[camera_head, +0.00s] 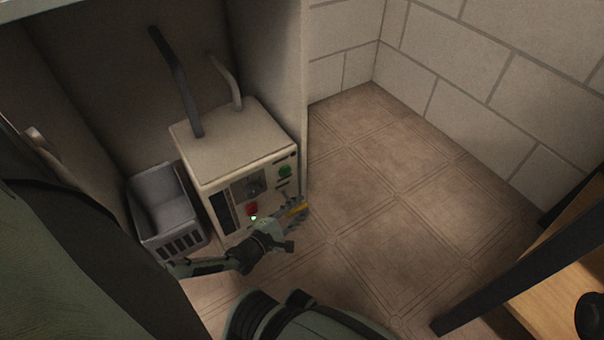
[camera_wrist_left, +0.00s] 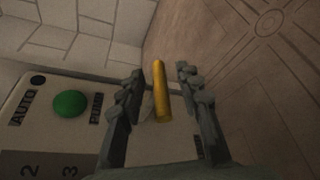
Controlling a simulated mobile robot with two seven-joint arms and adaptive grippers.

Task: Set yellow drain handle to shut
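The yellow drain handle (camera_head: 297,209) is at the lower right of the front of a pale box-shaped unit (camera_head: 232,152). In the left wrist view the yellow handle (camera_wrist_left: 161,92) stands between the two fingers of my left gripper (camera_wrist_left: 160,85), with a gap on each side. My left gripper (camera_head: 291,216) is open around the handle in the head view, and its fingers partly hide it. A pale round base shows behind the handle in the wrist view. My right gripper is not in view.
The unit's front has a green button (camera_head: 285,171), a red button (camera_head: 252,210) and a dial (camera_head: 252,186). A grey basket (camera_head: 166,212) stands left of it. Two pipes rise from its top. Open tiled floor (camera_head: 380,210) lies to the right.

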